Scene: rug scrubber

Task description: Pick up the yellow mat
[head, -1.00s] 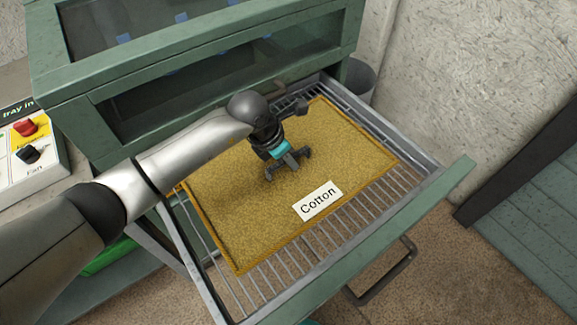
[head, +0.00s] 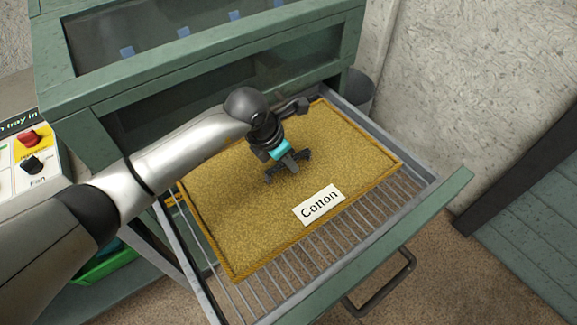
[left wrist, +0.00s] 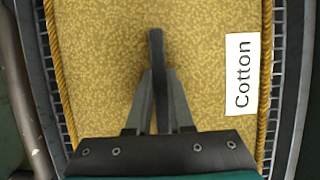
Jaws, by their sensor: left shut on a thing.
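The yellow mat (head: 225,215) has a corded edge and a white "Cotton" label (head: 319,205). It is over the wire rack (head: 340,238) of a pulled-out drawer, and its near edge looks slightly raised above the bars. My left gripper (head: 287,170) is over the middle of the mat, shut on it, with its fingers close together. The mat also shows in the left wrist view (left wrist: 100,60), with the left gripper (left wrist: 156,60) pointing onto it beside the label. The exact grip on the mat is hidden. My right gripper is not in view.
The green cabinet (head: 75,100) stands behind the drawer. The drawer's green front (head: 420,220) with a dark handle (head: 385,285) is nearest. A control panel (head: 30,160) is at left, a grey bin (head: 358,92) behind at right. Carpet is free at lower right.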

